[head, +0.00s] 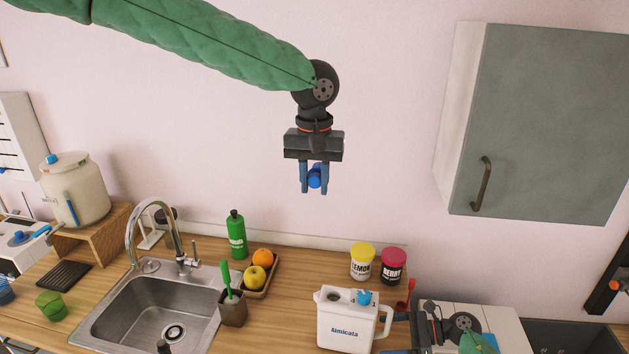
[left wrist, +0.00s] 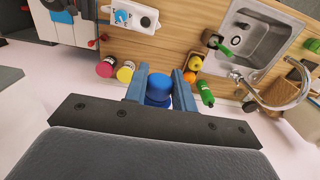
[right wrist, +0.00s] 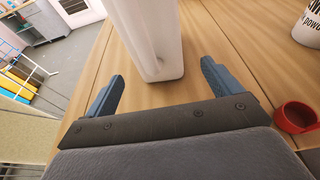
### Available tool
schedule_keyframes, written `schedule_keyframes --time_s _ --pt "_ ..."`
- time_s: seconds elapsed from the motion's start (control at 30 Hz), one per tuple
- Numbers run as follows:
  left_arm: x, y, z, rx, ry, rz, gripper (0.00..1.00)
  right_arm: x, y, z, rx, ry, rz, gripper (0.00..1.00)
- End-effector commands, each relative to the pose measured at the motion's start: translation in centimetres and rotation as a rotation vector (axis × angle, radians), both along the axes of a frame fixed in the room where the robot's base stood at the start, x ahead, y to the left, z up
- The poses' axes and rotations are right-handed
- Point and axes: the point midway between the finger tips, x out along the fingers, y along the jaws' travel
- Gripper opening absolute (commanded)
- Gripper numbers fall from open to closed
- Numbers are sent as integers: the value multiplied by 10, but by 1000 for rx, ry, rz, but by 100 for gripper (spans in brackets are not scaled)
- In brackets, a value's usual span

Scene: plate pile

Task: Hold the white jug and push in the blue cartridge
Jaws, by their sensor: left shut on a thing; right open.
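My left gripper (head: 314,190) is shut on the blue cartridge (head: 315,176), high above the counter in front of the wall. The left wrist view shows the cartridge (left wrist: 158,88) between the fingers. The white jug (head: 345,328) stands upright on the counter, lettered on its front. Its top has a dark round opening (head: 334,296) and a blue knob (head: 364,297); both also show in the left wrist view. My right gripper (right wrist: 160,75) is open, low over the counter, with the jug's white side (right wrist: 150,40) just ahead between its fingers. Contact cannot be told.
Yellow (head: 362,262) and pink (head: 393,266) tubs stand behind the jug. A red cup (right wrist: 295,117) is beside my right gripper. The sink (head: 160,310), a brush in its holder (head: 232,305), a fruit tray (head: 262,285) and a green bottle (head: 236,235) are to the left.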

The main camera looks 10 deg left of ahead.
Motion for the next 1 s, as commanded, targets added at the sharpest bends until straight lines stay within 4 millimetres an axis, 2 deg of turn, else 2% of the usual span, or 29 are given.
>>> schedule_keyframes --time_s 0.6,0.8,1.0 --pt "0 0 0 0 0 0 2 1 68 -20 2 3 -2 90" --pt "0 0 0 0 0 0 2 1 82 -25 3 2 -3 90" --pt "0 0 0 0 0 0 2 0 88 -27 2 3 -2 90"
